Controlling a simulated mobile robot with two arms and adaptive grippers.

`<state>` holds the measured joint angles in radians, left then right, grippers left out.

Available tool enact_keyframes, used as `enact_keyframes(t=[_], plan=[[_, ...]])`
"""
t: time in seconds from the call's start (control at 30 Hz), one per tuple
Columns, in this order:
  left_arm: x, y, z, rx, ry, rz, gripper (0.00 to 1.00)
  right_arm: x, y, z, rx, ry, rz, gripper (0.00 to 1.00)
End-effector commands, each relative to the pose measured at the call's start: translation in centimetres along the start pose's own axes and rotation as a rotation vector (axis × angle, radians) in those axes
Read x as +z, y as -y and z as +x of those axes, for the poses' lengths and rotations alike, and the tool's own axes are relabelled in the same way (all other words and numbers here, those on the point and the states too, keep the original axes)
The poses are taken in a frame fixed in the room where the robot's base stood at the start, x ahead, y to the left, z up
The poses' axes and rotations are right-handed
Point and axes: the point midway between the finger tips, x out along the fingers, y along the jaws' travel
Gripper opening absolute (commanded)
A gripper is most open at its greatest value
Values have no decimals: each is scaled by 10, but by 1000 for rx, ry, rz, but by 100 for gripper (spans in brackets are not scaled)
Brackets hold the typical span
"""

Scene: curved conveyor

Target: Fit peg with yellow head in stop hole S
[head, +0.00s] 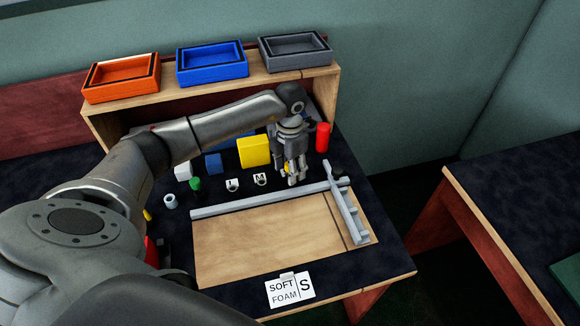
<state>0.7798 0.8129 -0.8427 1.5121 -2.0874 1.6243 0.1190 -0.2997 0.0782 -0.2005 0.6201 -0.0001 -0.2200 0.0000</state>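My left gripper (294,181) points down at the back of the dark table, close behind the long grey rail (255,199). A small yellow spot (287,168) shows at its fingers; it may be the yellow peg head, but the fingers hide most of it. I cannot tell whether they grip it. A grey stepped stop bar (345,210) lies across the right end of the wooden board (255,243). No hole marked S can be made out. A white card (289,290) at the front reads SOFT FOAM and S. My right gripper is not in view.
Small rings with letter tags, one reading M (260,180), stand left of the gripper. A yellow block (254,152), a blue block (213,164) and a red cylinder (322,137) stand nearby. Orange, blue and grey trays (212,70) line the shelf. The board is clear.

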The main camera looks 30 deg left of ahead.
Motion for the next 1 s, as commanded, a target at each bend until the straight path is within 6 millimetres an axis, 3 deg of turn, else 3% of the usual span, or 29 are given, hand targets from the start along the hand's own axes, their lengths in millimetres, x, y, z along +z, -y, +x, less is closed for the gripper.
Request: enact_keyframes(t=[0.27, 0.37, 0.7, 1.0], plan=[[0, 0, -4, 1, 2, 0, 46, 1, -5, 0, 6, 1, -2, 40], [1, -1, -17, 2, 3, 0, 46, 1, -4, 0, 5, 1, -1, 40], [1, -1, -88, 2, 5, 0, 46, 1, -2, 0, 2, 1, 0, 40], [0, 0, -119, 1, 1, 0, 46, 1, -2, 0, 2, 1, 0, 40]])
